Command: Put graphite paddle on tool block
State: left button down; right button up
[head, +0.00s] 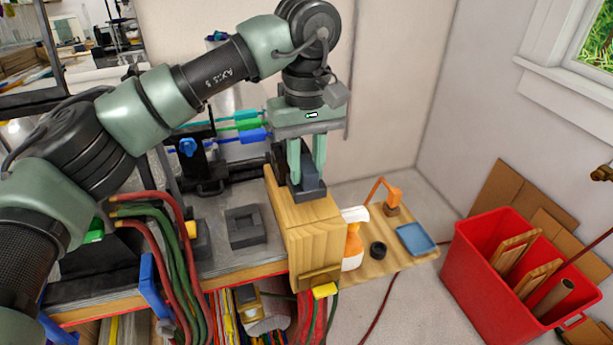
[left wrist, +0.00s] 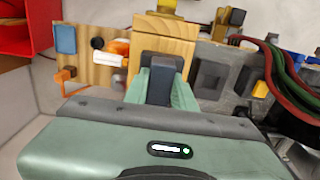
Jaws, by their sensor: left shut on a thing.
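My left gripper (head: 308,178) points down over the wooden tool block (head: 318,245) at the bench's right end. Its green fingers are shut on a dark grey piece, which I take to be the graphite paddle (head: 311,187). The paddle's lower part is at the block's top face; I cannot tell whether it rests there or hangs just above. In the left wrist view the paddle (left wrist: 160,86) stands between the fingers (left wrist: 160,92), with the tool block (left wrist: 166,47) behind it. The fingers hide the paddle's sides. My right gripper is not in view.
A dark square holder (head: 246,227) sits on the metal bench left of the block. Red and green hoses (head: 178,255) hang over the bench edge. Right of the block, a wooden shelf (head: 385,265) holds an orange-white bottle (head: 353,240), black ring (head: 378,250) and blue tray (head: 415,239).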

aim_at(307, 181)
pick_arm(q)
notch_tip(307, 181, down, 3)
jog(key=shift+w+r+p, duration=0.1)
jog(key=shift+r+p, duration=0.05)
jog(key=shift+p, duration=0.15)
jog(key=shift+f, duration=0.2)
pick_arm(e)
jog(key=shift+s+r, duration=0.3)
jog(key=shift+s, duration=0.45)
pick_arm(q)
jog(key=shift+f, duration=0.1)
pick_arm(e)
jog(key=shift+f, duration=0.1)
pick_arm(q)
jog(key=c, duration=1.6)
grip_release()
jog(key=shift+f, duration=0.1)
jog(key=o, duration=0.4)
jog(key=shift+o, duration=0.2)
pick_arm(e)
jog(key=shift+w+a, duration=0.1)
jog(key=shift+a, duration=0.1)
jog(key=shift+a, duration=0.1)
